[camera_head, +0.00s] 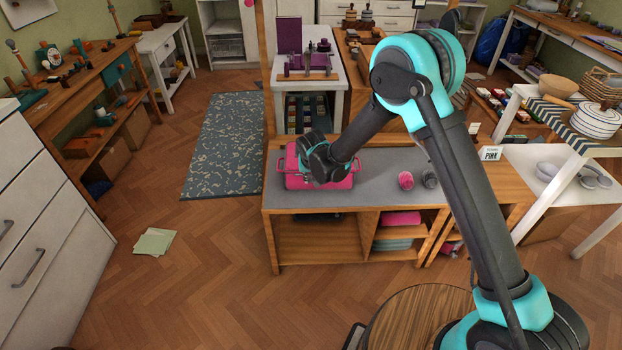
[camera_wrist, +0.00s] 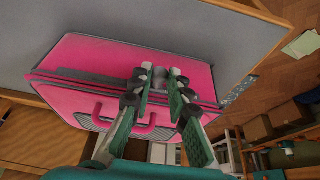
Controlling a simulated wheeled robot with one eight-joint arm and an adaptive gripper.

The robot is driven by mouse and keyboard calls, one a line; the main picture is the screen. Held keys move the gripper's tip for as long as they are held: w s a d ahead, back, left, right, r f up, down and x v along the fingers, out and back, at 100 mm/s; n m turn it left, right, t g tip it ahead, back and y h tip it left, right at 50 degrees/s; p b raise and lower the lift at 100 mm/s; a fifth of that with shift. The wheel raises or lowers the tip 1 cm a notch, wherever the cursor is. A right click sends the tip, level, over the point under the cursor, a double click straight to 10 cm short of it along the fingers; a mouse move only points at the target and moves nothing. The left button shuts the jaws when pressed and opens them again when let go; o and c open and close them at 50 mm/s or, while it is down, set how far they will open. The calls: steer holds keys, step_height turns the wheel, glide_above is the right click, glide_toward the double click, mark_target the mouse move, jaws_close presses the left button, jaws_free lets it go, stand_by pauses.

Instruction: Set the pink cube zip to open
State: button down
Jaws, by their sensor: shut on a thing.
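The pink cube (camera_head: 300,178), a boxy pink bag with a dark zip line and a pink handle, sits on the grey top of the low wooden bench. It also fills the middle of the wrist view (camera_wrist: 95,100), where the zip seam runs along its edge. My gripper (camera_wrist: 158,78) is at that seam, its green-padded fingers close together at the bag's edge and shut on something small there. The fingers hide the zip pull, so I cannot see it clearly. In the head view my gripper and wrist cover part of the bag.
The grey bench top (camera_head: 375,165) holds a pink roll (camera_head: 405,180) and a grey roll (camera_head: 429,177) to the right. A "PINK" sign (camera_head: 490,154) stands further right. A white table (camera_head: 335,80) with purple items is behind. Open floor lies left of the bench.

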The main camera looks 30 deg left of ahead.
steer(key=c, duration=1.4)
jaws_free()
steer(key=shift+c, duration=0.2)
steer(key=shift+r, duration=0.15)
steer(key=v, duration=1.1)
steer(key=shift+s+d+r, duration=0.15)
steer(key=shift+s+r, duration=0.05)
steer(key=shift+r, duration=0.1)
